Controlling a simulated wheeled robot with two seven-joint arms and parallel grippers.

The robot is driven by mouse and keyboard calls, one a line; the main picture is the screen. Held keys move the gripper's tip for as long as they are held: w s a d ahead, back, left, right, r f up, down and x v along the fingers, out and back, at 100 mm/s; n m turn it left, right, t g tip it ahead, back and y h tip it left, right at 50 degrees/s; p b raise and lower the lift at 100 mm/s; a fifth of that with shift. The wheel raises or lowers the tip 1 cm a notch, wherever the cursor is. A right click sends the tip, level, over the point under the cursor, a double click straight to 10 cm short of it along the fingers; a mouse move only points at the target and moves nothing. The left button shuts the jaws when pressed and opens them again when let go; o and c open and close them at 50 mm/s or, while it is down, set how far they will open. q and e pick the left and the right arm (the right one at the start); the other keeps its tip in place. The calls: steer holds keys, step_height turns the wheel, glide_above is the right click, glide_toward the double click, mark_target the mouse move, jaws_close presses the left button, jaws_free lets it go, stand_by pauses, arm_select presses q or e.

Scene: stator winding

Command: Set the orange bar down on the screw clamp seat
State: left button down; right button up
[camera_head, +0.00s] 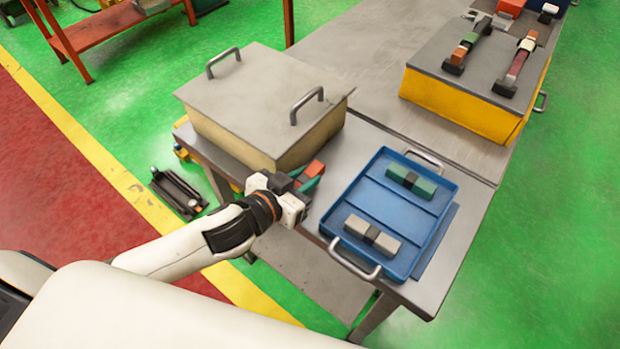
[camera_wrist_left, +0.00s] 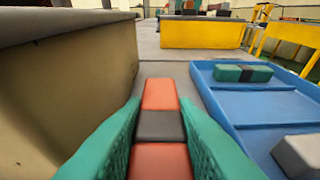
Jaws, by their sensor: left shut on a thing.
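The orange bar (camera_wrist_left: 160,93), with a dark grey band around its middle, is between the teal fingers of my left gripper (camera_wrist_left: 158,130). In the head view the left gripper (camera_head: 304,180) is shut on the bar (camera_head: 314,169), beside the beige box and left of the blue tray. The height of the bar above the table is hard to tell. Two clamp-like fixtures sit on the yellow box: one with orange and green parts (camera_head: 466,48) and one with white and dark red parts (camera_head: 519,62). Which is the screw clamp seat is unclear. My right gripper is not in view.
The beige lidded box (camera_head: 262,95) with two handles stands close to the left gripper. A blue tray (camera_head: 405,208) holds a green bar (camera_head: 411,183) and a light grey bar (camera_head: 371,237). The yellow box (camera_head: 460,107) stands farther back. Bare grey tabletop (camera_head: 400,128) lies between them.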

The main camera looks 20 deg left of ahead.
arm_select(q)
steer(key=shift+w+d, duration=0.2)
steer(key=shift+w, duration=0.3)
steer(key=shift+w+d, duration=0.15)
steer(key=shift+w, duration=0.35)
steer(key=shift+f, duration=1.8)
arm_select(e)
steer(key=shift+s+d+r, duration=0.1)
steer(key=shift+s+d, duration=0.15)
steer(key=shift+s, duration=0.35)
arm_select(q)
steer(key=shift+f, duration=0.1)
steer(key=c, duration=1.2)
jaws_free()
steer(key=shift+o, duration=0.2)
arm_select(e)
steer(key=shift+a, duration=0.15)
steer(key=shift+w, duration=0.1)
